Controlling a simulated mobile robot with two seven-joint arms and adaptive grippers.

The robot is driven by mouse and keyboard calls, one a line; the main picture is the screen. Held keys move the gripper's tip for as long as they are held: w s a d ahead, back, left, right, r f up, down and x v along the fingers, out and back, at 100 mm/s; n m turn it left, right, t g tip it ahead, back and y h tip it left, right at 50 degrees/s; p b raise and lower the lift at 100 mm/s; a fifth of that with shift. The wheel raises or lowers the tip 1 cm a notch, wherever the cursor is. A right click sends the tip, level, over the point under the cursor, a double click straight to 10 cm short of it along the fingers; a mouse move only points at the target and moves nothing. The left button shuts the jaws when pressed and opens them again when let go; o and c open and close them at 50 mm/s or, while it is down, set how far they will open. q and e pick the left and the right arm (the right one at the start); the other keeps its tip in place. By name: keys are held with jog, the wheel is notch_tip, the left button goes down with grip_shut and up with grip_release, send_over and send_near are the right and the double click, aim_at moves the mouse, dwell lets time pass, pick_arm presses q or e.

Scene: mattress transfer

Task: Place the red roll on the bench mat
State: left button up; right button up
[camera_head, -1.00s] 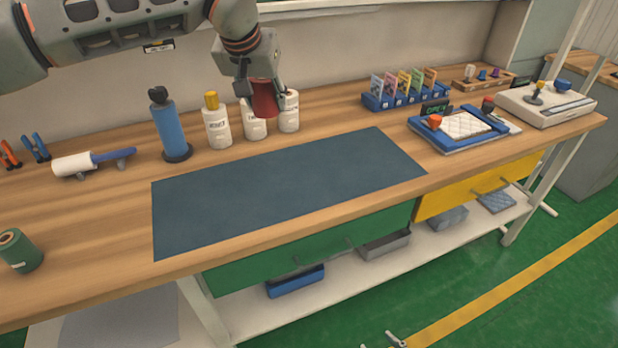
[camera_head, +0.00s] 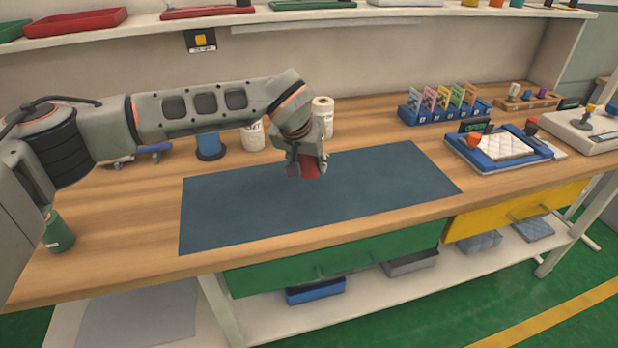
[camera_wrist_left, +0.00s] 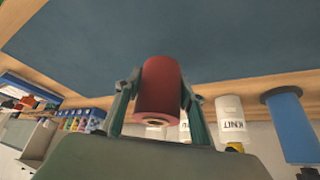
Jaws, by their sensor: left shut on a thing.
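The red roll (camera_head: 309,166) is in my left gripper (camera_head: 306,160), whose fingers are shut on its sides. In the head view the roll shows over the middle of the dark blue bench mat (camera_head: 230,205), partly hidden by the gripper. In the left wrist view the red roll (camera_wrist_left: 160,90) sits between the two fingers, with the mat (camera_wrist_left: 200,35) across the top of the picture. I cannot tell from the head view whether the roll touches the mat. My right gripper is not in view.
White bottles (camera_head: 252,135) and a blue roll on a stand (camera_head: 209,146) are behind the mat. A green roll (camera_head: 58,232) is at the left. A card rack (camera_head: 445,112) and a blue tray (camera_head: 497,168) are at the right. The mat is otherwise clear.

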aim_at(309, 188)
pick_arm(q)
jog(key=shift+f, duration=2.35)
jog(key=shift+r, duration=0.1)
jog(key=o, duration=1.4)
jog(key=shift+o, duration=0.2)
jog(key=shift+f, duration=0.2)
jog(key=shift+r, duration=0.1)
jog(key=shift+r, duration=0.25)
jog(key=v, duration=1.1)
jog(key=shift+s+r+p, duration=0.25)
jog(key=shift+r+p, duration=0.05)
jog(key=shift+p, duration=0.05)
